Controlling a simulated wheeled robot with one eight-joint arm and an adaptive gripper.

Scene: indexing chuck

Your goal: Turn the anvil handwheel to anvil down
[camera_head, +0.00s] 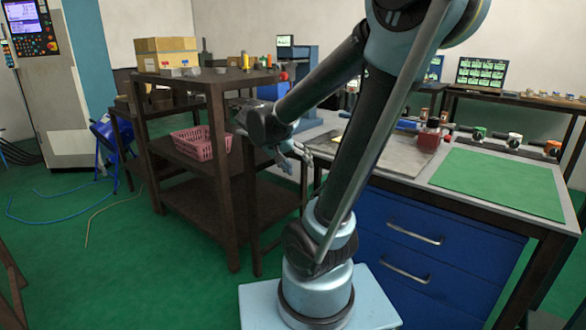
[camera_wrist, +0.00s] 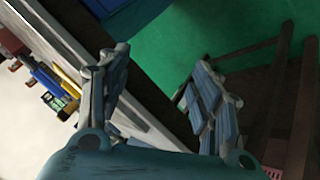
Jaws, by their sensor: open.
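My gripper (camera_head: 297,163) is open and empty, near the left end of the workbench beside the brown shelf rack. In the wrist view its two fingers stand wide apart, and the gap between them (camera_wrist: 161,68) shows green floor and the bench side. I cannot make out an anvil handwheel in either view.
The workbench (camera_head: 500,154) carries a green mat (camera_head: 499,181), a red block (camera_head: 428,139) and several knobbed items at its back. The shelf rack (camera_head: 222,190) holds a pink basket (camera_head: 196,145) and a cardboard box (camera_head: 166,52).

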